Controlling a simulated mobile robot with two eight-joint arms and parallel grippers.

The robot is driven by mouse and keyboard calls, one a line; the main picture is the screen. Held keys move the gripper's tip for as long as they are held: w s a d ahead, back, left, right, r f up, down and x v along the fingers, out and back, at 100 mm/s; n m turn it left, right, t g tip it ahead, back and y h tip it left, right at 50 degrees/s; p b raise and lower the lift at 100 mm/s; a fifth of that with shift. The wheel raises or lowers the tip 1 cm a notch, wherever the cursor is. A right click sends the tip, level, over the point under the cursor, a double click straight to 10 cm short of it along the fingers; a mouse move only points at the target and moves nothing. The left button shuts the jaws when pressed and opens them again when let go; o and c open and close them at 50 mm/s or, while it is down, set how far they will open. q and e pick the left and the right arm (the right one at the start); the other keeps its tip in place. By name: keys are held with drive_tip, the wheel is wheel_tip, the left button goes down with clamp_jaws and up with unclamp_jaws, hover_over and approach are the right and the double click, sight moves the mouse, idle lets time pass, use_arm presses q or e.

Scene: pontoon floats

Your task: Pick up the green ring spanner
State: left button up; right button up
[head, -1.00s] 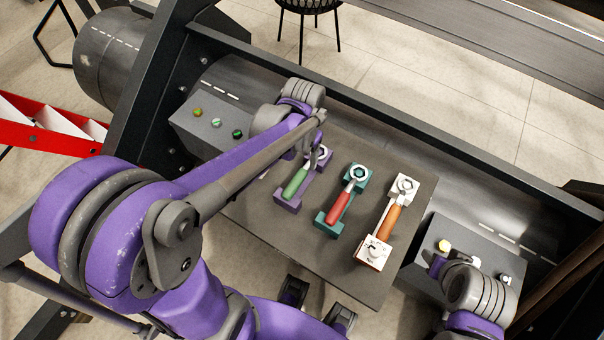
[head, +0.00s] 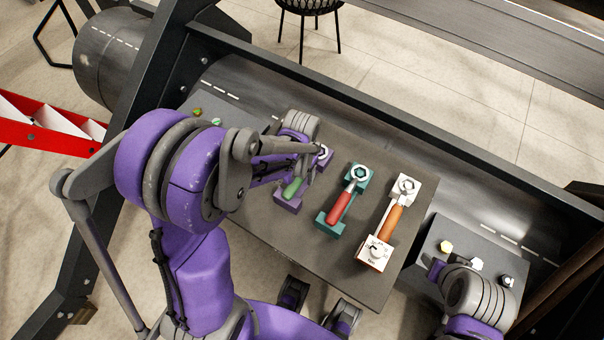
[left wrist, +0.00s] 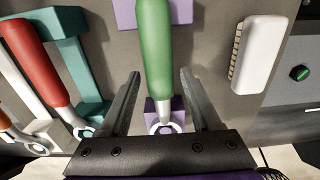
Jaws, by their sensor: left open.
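The green ring spanner lies in a purple holder (head: 285,203) on the grey board. Its green handle (head: 292,187) shows in the head view, partly behind my left arm. In the left wrist view the handle (left wrist: 155,40) runs down between the spread fingers of my left gripper (left wrist: 160,78). Its metal ring end (left wrist: 166,127) lies in the purple block near the gripper's base. The gripper is open, with a gap on both sides of the handle. My right wrist shows at the lower right of the head view, but its jaws are hidden.
A red-handled spanner (head: 339,207) in a teal holder and an orange-handled spanner (head: 393,221) in a white holder lie to the right. A white brush-like block (left wrist: 263,55) lies beside the green handle. A grey box (head: 430,250) stands at the right.

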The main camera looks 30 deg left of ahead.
use_arm(q)
clamp_jaws()
idle(1.4)
